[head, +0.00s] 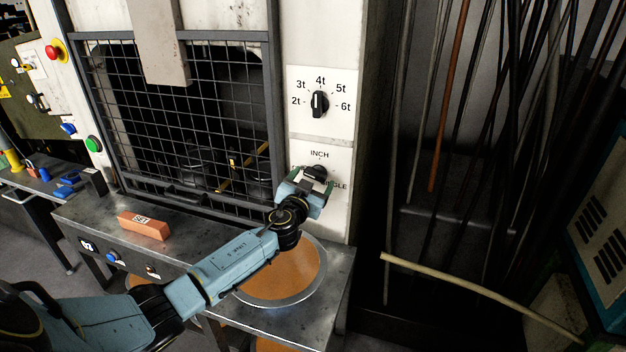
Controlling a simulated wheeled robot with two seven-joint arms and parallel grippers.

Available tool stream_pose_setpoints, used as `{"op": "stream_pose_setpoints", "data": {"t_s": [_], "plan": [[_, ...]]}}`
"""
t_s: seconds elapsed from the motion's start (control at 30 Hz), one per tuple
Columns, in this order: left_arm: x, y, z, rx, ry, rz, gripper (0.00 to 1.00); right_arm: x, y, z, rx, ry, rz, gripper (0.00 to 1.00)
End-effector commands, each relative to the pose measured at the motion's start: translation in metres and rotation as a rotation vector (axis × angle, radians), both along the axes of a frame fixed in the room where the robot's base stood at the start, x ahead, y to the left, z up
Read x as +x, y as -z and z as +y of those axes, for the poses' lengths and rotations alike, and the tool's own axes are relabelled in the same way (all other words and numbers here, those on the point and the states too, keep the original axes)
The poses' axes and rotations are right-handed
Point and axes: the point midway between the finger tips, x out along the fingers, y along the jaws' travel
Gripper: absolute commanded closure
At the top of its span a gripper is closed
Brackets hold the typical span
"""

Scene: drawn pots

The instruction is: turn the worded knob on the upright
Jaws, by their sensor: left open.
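The worded knob (318,172) is a dark knob on the lower white plate of the upright. The word INCH stands above it, and letters ending in GLE show at its lower right. My left gripper (317,180) is at this knob, with its open jaws in front of or around it; I cannot tell whether they touch it. The gripper hides part of the knob and some of the plate's words. A second black knob (319,104), with marks from 2t to 6t, sits higher on the upright (324,40) and points up at about 4t. My right gripper is not in view.
A wire mesh guard (150,90) stands left of the upright. Below are a metal bench with an orange block (144,225) marked SET and an orange disc (290,275) under my left arm. Several rods (450,110) lean at right, and a pale rod (470,288) sticks out low.

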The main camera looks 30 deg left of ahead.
Motion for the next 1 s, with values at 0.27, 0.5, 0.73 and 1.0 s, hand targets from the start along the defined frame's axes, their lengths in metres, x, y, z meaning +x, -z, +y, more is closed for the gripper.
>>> {"op": "stream_pose_setpoints", "data": {"t_s": [0.27, 0.5, 0.73, 1.0], "plan": [[0.0099, 0.0003, 0.0019, 0.000, 0.002, 0.001, 0.22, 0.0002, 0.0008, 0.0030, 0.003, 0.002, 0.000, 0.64], [0.0097, 0.0001, 0.0020, 0.000, 0.001, 0.001, 0.28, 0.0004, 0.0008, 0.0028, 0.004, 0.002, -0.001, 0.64], [0.0096, 0.0001, 0.0020, 0.000, 0.001, 0.001, 0.58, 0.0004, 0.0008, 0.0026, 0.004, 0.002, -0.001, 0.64], [0.0095, 0.0001, 0.0021, 0.013, 0.001, 0.003, 0.66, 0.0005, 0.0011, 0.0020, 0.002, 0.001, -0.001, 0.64]]}}
